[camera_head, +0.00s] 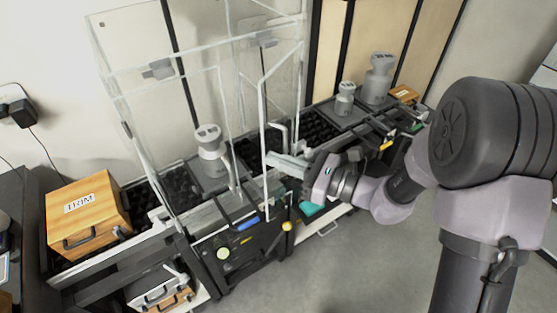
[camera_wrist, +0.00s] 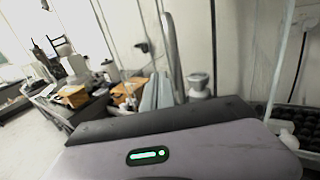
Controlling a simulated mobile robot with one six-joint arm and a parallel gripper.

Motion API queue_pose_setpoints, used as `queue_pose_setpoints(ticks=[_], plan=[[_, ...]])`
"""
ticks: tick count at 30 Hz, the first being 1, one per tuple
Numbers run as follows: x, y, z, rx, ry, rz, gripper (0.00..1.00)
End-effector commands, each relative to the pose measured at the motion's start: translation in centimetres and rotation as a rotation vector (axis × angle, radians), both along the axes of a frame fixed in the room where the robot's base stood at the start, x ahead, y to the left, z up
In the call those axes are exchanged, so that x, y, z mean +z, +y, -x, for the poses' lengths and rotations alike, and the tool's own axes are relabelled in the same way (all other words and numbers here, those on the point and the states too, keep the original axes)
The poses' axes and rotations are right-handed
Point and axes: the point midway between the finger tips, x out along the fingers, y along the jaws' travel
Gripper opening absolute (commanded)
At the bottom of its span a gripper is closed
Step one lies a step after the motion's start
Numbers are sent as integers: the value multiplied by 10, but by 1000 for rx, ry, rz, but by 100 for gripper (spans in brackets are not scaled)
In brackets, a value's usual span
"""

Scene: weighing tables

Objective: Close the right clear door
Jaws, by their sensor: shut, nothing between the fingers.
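The clear enclosure (camera_head: 150,71) stands on the bench around a grey weight (camera_head: 209,143). Its right clear door (camera_head: 281,85) is a pale-edged see-through panel that stands at an angle to the front, apparently swung outward. A curved grey handle (camera_head: 291,131) shows beside it, and a grey upright bar, probably this handle, shows in the wrist view (camera_wrist: 172,55). My gripper (camera_head: 272,160) is shut and empty, close to the door's lower part. It also shows in the wrist view (camera_wrist: 156,94). I cannot tell whether it touches the door.
A wooden TRIM box (camera_head: 84,221) sits at the left end of the bench. Two grey weights (camera_head: 378,78) (camera_head: 345,98) stand to the right. Open floor (camera_head: 375,262) lies in front.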

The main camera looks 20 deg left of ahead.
Motion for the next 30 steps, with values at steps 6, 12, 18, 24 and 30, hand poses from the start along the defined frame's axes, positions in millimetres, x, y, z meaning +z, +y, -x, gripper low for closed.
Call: queue_pose_setpoints(ticks=[6,12,18,24,30], plan=[[2,38,-2,6,0,0,0],[1,76,-14,3,0,0,0],[0,86,-19,1,1,1,0],[0,86,-19,1,0,1,0],[-1,77,-23,-1,0,0,0]])
